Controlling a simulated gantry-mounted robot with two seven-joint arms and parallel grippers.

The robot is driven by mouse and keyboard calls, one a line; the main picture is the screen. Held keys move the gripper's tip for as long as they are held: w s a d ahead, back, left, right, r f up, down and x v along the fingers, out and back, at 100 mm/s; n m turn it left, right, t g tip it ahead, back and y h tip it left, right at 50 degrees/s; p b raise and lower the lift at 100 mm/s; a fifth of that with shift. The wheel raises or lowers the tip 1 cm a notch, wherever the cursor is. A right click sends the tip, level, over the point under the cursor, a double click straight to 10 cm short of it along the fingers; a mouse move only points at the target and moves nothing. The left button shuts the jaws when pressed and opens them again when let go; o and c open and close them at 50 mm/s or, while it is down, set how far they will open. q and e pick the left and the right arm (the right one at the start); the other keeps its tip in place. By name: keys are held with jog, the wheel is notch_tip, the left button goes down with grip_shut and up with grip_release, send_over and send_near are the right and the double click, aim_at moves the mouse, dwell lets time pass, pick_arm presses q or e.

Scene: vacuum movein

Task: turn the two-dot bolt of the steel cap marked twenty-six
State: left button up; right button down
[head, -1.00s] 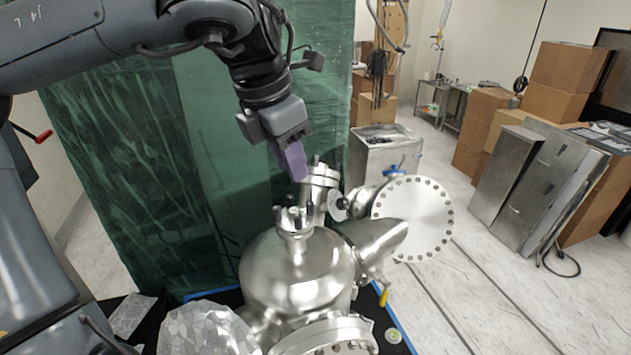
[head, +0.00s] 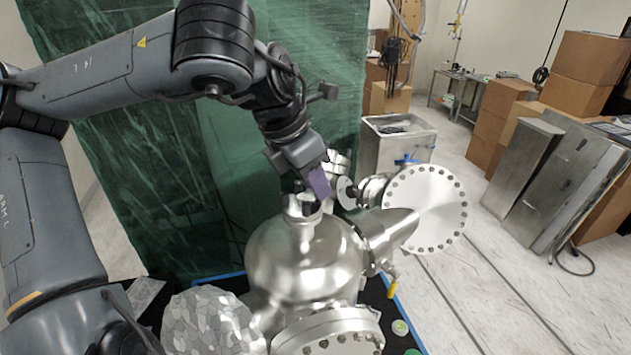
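My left gripper (head: 318,184), with a purple piece at its fingers, points down over the top of a shiny steel chamber (head: 290,265). Its tip is just above or beside the chamber's short top port (head: 301,215). I cannot tell whether it touches, or whether the fingers are open or shut. A second upright port (head: 340,160) stands behind the gripper and is partly hidden by it. No number twenty-six and no two-dot mark can be read on any cap, and the top port's bolts are mostly hidden. My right gripper is not in view.
A large round flange (head: 425,208) with bolts around its rim sticks out at the chamber's right. A faceted silver lump (head: 212,322) lies at its front left. A green curtain (head: 170,190) hangs behind. Cardboard boxes (head: 590,60) and metal panels (head: 550,180) stand at the right.

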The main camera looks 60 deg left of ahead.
pick_arm(q)
jog(key=shift+w+f, duration=0.15)
jog(key=shift+f, duration=0.25)
grip_shut()
jog(key=n, duration=0.2)
jog(key=n+y, duration=0.1)
jog(key=n, duration=0.1)
jog(key=shift+d+n+g+y, duration=0.1)
jog(key=shift+n+g+y, duration=0.2)
grip_release()
